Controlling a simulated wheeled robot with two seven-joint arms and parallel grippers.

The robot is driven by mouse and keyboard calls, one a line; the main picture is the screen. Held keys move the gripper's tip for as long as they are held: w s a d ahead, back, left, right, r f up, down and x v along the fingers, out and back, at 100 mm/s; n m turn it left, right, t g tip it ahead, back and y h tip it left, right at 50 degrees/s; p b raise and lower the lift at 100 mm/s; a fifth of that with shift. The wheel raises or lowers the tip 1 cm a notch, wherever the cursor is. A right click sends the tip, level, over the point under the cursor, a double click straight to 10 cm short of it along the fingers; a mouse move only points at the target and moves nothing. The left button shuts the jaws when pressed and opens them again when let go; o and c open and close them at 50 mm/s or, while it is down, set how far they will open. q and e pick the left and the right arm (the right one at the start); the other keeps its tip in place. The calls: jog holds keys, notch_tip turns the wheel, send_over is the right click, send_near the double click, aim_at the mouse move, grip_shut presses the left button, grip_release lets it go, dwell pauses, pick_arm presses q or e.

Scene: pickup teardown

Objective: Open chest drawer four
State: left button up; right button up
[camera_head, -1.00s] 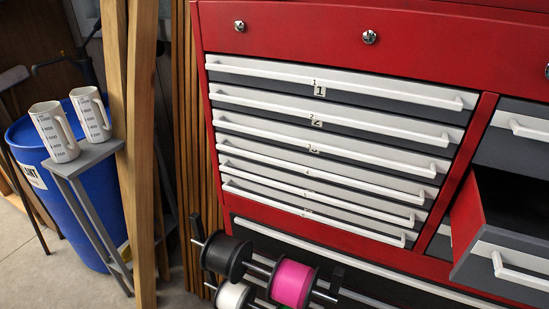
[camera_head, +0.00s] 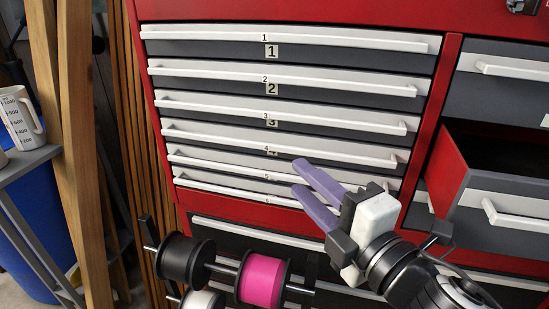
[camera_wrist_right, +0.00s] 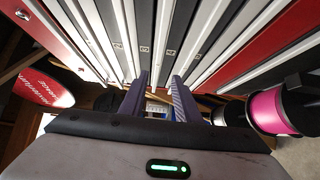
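The red tool chest (camera_head: 350,12) has a stack of wide numbered drawers with long white bar handles. Drawer four (camera_head: 240,143), marked 4, is shut, like the drawers above and below it. My right gripper (camera_head: 298,177) is open and empty. Its purple fingers point left in front of the lower drawers, with tips overlapping drawers four to six in the picture. I cannot tell if they touch a handle. In the right wrist view the two fingers (camera_wrist_right: 159,92) are apart with nothing between them, and the drawer fronts spread above. My left gripper is not in view.
An open drawer (camera_head: 500,210) juts out at the right. A rack with a black spool (camera_head: 184,258) and a pink spool (camera_head: 262,279) stands low in front of the chest. Wooden planks (camera_head: 80,150) and a measuring jug (camera_head: 20,118) are at the left.

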aim_at(269, 148)
jog(key=x, duration=1)
jog(key=shift+w+a+r+p, duration=0.1)
jog(key=shift+r+p, duration=0.05)
jog(key=shift+p, duration=0.2)
grip_shut()
